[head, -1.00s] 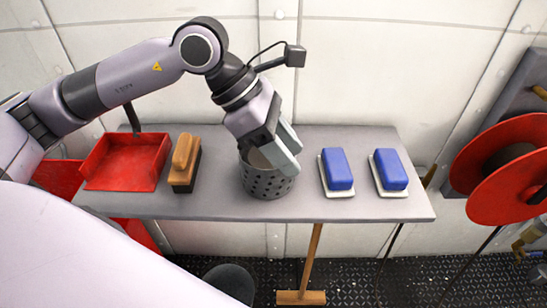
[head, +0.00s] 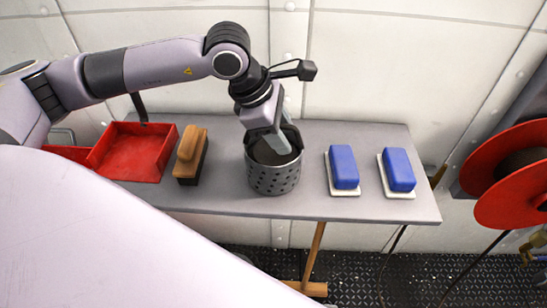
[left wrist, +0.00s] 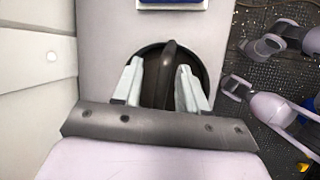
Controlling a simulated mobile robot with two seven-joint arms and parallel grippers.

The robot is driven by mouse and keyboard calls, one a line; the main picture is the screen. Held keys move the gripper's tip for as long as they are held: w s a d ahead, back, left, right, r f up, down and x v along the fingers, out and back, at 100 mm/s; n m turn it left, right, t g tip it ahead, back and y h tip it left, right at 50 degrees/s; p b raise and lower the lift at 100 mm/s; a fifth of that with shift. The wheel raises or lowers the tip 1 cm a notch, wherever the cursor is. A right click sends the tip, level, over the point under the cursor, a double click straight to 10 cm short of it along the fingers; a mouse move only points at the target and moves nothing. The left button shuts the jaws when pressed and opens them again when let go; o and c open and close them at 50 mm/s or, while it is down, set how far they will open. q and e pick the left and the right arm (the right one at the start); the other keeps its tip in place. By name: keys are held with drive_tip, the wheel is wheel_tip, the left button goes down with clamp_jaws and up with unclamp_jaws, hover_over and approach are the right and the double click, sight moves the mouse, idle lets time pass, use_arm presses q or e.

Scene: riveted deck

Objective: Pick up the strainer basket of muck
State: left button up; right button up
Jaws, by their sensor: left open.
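The strainer basket (head: 273,180) is a grey, perforated round pot standing upright on the bench, right of centre in the head view. Its inside looks dark; I cannot make out the muck clearly. In the left wrist view its round dark mouth (left wrist: 150,52) shows, with a dark upright bar like a handle (left wrist: 169,75) across the middle. My left gripper (left wrist: 158,88) is open, with one pale finger on each side of that bar and a gap visible. In the head view my left gripper (head: 274,140) points down at the basket's mouth. My right gripper does not show clearly.
A grey bench (head: 230,200) carries a red tray (head: 130,155), a wooden brush (head: 189,158) left of the basket, and two blue blocks (head: 343,168) (head: 399,171) on white bases to its right. A red reel (head: 512,180) stands at the right. A pale wall is behind.

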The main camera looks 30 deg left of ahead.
use_arm(q)
clamp_jaws()
drive_tip(key=shift+r, duration=0.1)
